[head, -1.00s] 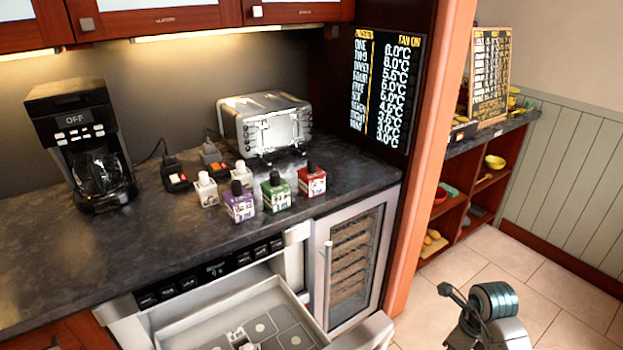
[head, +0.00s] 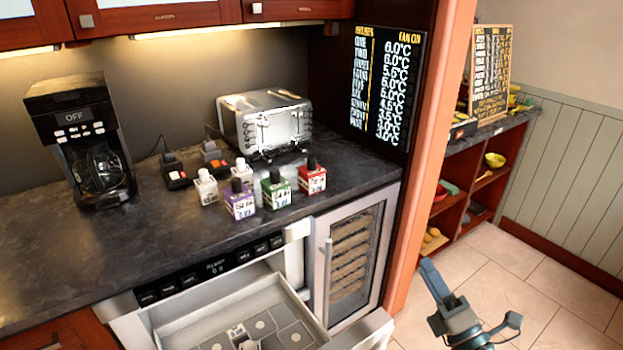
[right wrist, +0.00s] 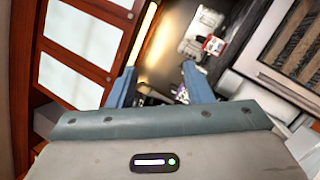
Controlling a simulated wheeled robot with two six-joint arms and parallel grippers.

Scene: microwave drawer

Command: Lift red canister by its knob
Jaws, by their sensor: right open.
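The red canister (head: 312,181) stands upright on the dark counter, at the right end of a group of small canisters, with a black knob on top. A small red and white item, likely this canister, shows in the right wrist view (right wrist: 213,45). My right gripper (head: 431,270) is at the lower right of the head view, over the floor, apart from the canister. In the right wrist view its two fingers (right wrist: 160,87) are spread with nothing held between them. My left gripper is not in view.
Purple (head: 240,202), green (head: 275,190) and white canisters stand close left of the red one. A toaster (head: 264,125) is behind, a coffee maker (head: 82,140) far left. An open drawer (head: 215,310) juts out below the counter, beside a glass-doored cooler (head: 352,262).

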